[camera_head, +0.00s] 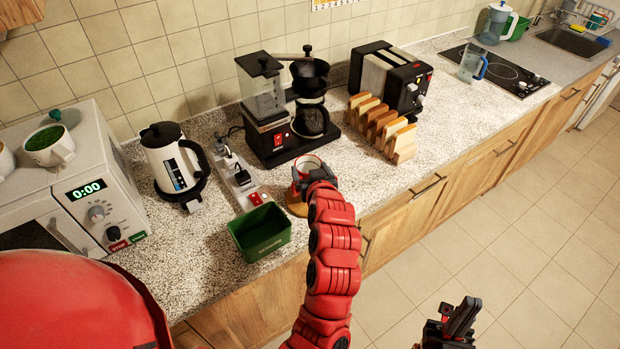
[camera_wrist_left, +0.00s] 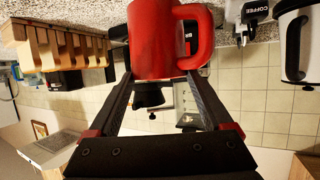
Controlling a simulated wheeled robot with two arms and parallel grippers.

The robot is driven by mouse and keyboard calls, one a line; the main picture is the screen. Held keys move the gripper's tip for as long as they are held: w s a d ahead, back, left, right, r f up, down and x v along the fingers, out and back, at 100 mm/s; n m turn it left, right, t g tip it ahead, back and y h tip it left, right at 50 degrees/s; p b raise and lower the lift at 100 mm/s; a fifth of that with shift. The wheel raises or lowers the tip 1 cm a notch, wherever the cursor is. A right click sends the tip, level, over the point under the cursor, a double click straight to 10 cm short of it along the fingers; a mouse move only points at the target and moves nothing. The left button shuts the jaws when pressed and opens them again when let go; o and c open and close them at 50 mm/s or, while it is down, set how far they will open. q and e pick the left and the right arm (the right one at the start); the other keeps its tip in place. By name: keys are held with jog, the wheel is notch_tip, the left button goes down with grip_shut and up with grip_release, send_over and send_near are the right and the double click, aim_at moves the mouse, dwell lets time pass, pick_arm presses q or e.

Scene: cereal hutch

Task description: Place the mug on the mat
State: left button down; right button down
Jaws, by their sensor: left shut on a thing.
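The red mug with a pale inside (camera_head: 309,164) is at the counter's front edge, right of the green bin. It fills the top middle of the left wrist view (camera_wrist_left: 160,45), where the picture is upside down and its handle points right. My left gripper (camera_head: 316,181) is shut on the mug, a finger on each side. A small brown round mat (camera_head: 296,208) shows just below the mug, partly hidden by my arm. Whether the mug touches the mat cannot be told. My right gripper (camera_head: 455,320) hangs over the floor, away from the counter; its jaw gap is unclear.
A green bin (camera_head: 262,232) and a power strip (camera_head: 238,178) stand left of the mug. A coffee maker (camera_head: 285,110) is behind, and a wooden rack with bread slices (camera_head: 383,128) is to the right. A kettle (camera_head: 172,160) and microwave (camera_head: 75,190) are further left.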

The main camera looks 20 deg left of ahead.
pick_arm(q)
jog(key=f, duration=0.2)
jog(key=f+p, duration=0.1)
jog(key=f, duration=0.1)
jog(key=shift+w+a, duration=0.15)
jog(key=shift+w, duration=0.05)
jog(key=shift+f, duration=0.2)
